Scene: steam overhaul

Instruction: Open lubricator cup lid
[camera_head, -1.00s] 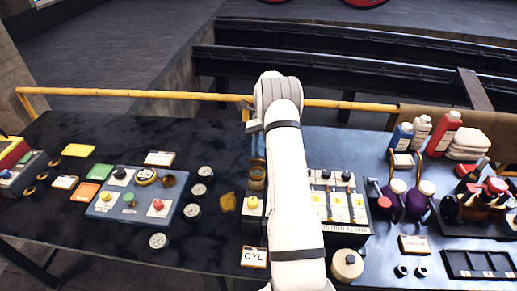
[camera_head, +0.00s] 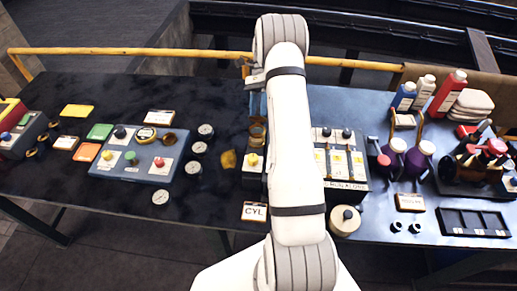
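My white arm rises through the middle of the camera view and covers part of the bench. My gripper is hidden behind the arm, and I cannot see its fingers. A grey lubricator-like unit (camera_head: 345,184) with upright gauges and black knobs stands just right of the arm, and its left part is hidden. A brass cup (camera_head: 257,134) and a yellow knob on a white-topped block (camera_head: 253,161) show just left of the arm. A round cream pot with a dark knob (camera_head: 345,220) stands in front of the unit. I cannot tell which part is the cup lid.
A blue-grey panel (camera_head: 118,172) with coloured knobs lies left, beside several gauges (camera_head: 206,131). A CYL card (camera_head: 254,212) lies near the front edge. Purple oil cans (camera_head: 417,158), bottles (camera_head: 445,92) and a black tray (camera_head: 473,223) fill the right. A yellow rail (camera_head: 130,52) runs behind.

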